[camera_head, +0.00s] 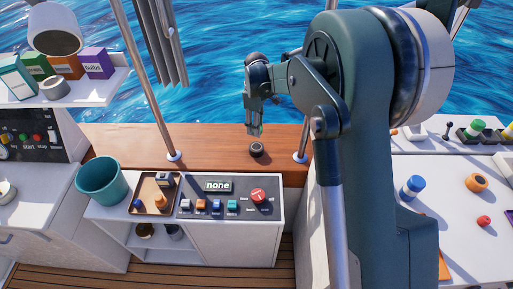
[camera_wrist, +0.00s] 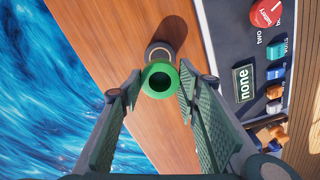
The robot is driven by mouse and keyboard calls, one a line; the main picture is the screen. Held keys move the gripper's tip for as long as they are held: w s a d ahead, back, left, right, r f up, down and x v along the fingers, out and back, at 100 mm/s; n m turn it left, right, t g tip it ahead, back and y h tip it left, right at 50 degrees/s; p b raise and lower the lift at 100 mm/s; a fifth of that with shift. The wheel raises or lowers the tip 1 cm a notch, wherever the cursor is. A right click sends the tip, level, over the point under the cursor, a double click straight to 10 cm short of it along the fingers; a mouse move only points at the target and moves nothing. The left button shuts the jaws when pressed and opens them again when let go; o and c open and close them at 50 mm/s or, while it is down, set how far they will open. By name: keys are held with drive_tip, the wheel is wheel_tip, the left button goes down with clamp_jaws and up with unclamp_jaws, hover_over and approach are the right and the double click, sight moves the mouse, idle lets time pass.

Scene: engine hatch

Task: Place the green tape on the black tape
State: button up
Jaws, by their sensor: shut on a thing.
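My gripper (camera_head: 255,126) is above the wooden ledge, shut on the green tape (camera_wrist: 148,92). In the wrist view the green tape sits between the fingertips, its round dark hole facing the camera. The black tape (camera_head: 257,151) lies flat on the ledge just below my gripper in the head view. In the wrist view the black tape (camera_wrist: 152,48) shows just beyond the green tape, partly hidden by it. In the head view a gap shows between the fingertips and the black tape.
The wooden ledge (camera_head: 215,142) is clear around the black tape. Metal posts rise from it on the left (camera_head: 152,100) and right (camera_head: 301,153). Water lies behind the ledge.

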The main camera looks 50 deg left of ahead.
hover_over(256, 146)
drive_tip(key=shift+d+f, duration=0.15)
drive_tip(key=shift+f, duration=2.95)
drive_tip(key=shift+f, duration=0.15)
drive_tip(key=shift+f+b, duration=0.4)
drive_tip(key=shift+f, duration=1.35)
drive_tip(key=shift+f, duration=0.15)
drive_tip(key=o, duration=0.9)
drive_tip(key=shift+r, duration=0.2)
wheel_tip(256, 146, up, 12)
drive_tip(key=shift+p, duration=0.4)
